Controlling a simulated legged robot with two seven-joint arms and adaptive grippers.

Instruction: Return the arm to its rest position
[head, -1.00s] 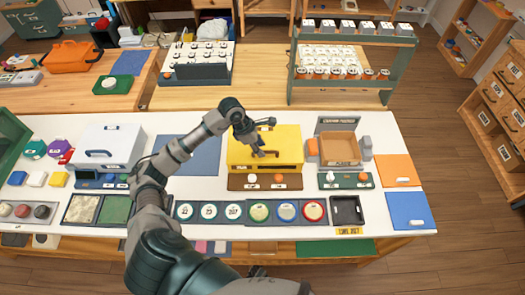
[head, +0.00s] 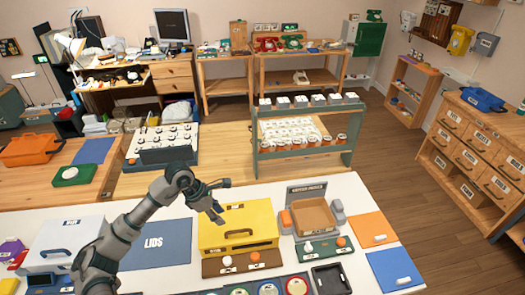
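My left arm (head: 137,222) reaches in from the bottom left over the white table. Its gripper (head: 222,203) hangs near the back left part of the yellow box (head: 263,220). Its two fingers are spread apart with nothing between them, so it is open. I cannot tell the exact height of the fingertips above the box. My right gripper is not in view.
A blue mat marked LIDS (head: 155,246) lies left of the yellow box. A brown tray (head: 313,216) stands to its right. A green rack of jars (head: 305,128) stands behind. Orange (head: 369,229) and blue (head: 391,271) panels lie at the right edge.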

